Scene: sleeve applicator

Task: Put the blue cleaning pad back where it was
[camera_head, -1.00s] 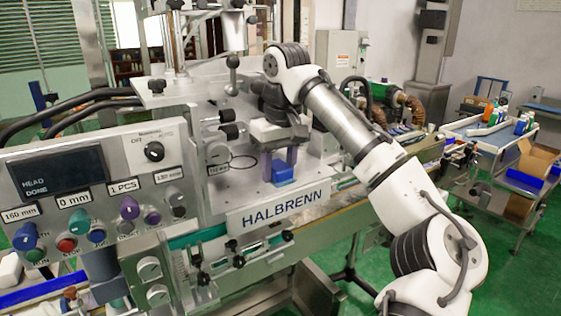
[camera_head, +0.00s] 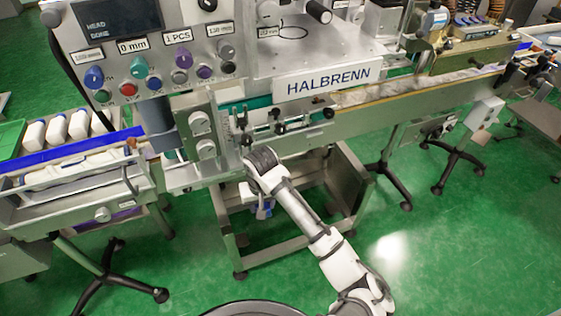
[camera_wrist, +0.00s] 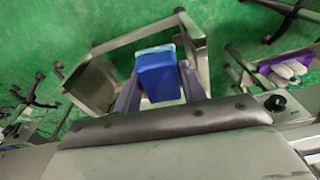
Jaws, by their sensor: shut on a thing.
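The blue cleaning pad (camera_wrist: 157,76) is a blue block, seen in the wrist view between the two purple-grey fingers of my gripper (camera_wrist: 158,88). My gripper is shut on it. In the head view my gripper (camera_head: 262,208) hangs low in front of the machine stand, below the HALBRENN panel. Only a small bit of blue shows there, and my arm hides part of the gripper. In the wrist view the pad appears against the green floor and a metal frame, with no support visibly touching it.
The HALBRENN machine (camera_head: 328,82) stands above and behind my gripper, with knobs and clamps jutting forward. Its metal stand (camera_head: 350,222) is close by. A tray of white bottles (camera_head: 75,130) is at left. Green floor is open at lower right.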

